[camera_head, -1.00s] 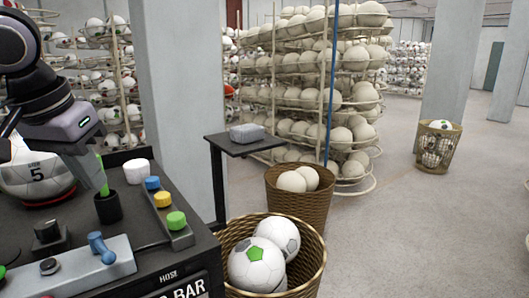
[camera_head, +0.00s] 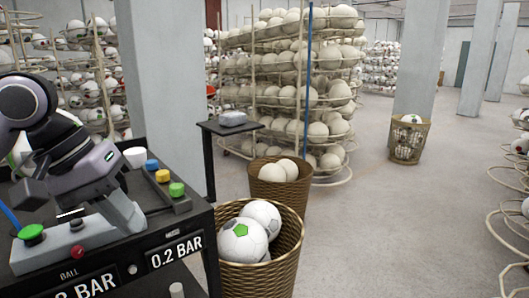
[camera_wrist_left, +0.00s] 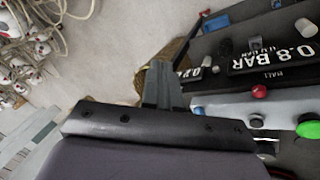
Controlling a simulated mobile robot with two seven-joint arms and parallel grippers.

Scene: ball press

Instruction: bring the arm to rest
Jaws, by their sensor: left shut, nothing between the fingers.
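My left gripper (camera_head: 128,214) points down over the light grey control strip of the black press bench (camera_head: 170,222) in the head view. Its grey fingers are together with nothing between them, and they hide part of the strip. In the left wrist view the closed fingers (camera_wrist_left: 160,85) lie beside the bench front and its BAR labels. I cannot tell the exact gap between the fingertips and the bench. A green button (camera_head: 33,233) and a red knob (camera_head: 77,224) sit left of the gripper. My right gripper is not in view.
A wicker basket of footballs (camera_head: 268,272) stands right of the bench, with another basket (camera_head: 282,196) behind it. A small black stand (camera_head: 230,127) holds a grey object. Blue, yellow and green buttons (camera_head: 163,176) line the bench's right side. Open floor lies further right.

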